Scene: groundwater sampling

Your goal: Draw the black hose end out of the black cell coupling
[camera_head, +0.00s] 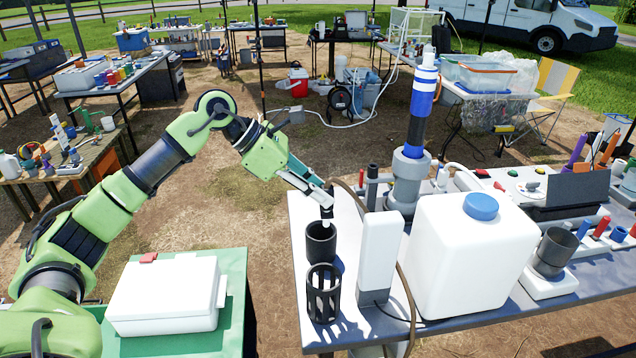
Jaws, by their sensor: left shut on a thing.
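My left gripper (327,207) reaches in from the left over the left edge of the grey bench. It is shut just above an open black cup (321,243). A thin dark hose (411,308) arcs from beside the gripper, passes behind a white upright box and comes down on its right side. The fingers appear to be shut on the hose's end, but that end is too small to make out. I cannot tell which black part is the cell coupling. My right gripper is not in view.
A slotted black holder (323,293) stands in front of the cup. The white upright box (379,258) and a large white container (470,262) with a blue cap stand close on the right. A white case (165,297) lies on the green table (232,270) at left.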

